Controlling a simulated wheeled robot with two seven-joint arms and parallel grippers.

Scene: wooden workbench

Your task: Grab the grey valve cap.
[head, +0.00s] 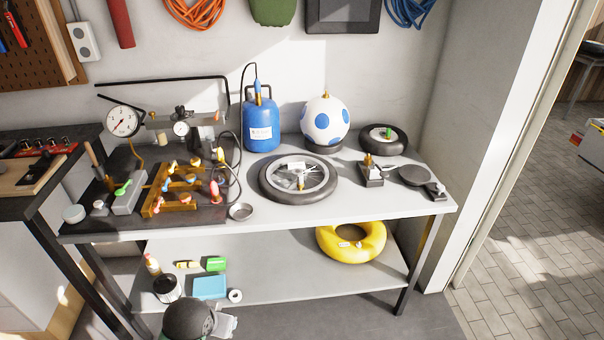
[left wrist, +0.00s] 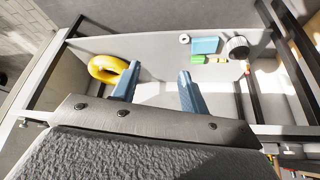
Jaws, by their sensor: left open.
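I cannot make out a grey valve cap for certain in either view. A wooden rack (head: 172,207) on the left of the bench top holds several small valve pieces with orange, yellow and pink tops. A wheel (head: 299,180) lies flat in the middle of the bench, with small parts at its hub too small to tell. My left gripper (left wrist: 157,82) is open in the left wrist view, its two blue-grey fingers apart with nothing between them. It points towards the lower shelf. My left arm shows at the bottom of the head view. My right gripper is not in view.
The bench top (head: 385,207) has clear room along its front right. A blue tank (head: 261,125), a spotted ball (head: 325,122) and a pressure gauge (head: 122,121) stand behind. The lower shelf (head: 285,275) holds a yellow ring (head: 367,250) and a blue box (head: 209,288).

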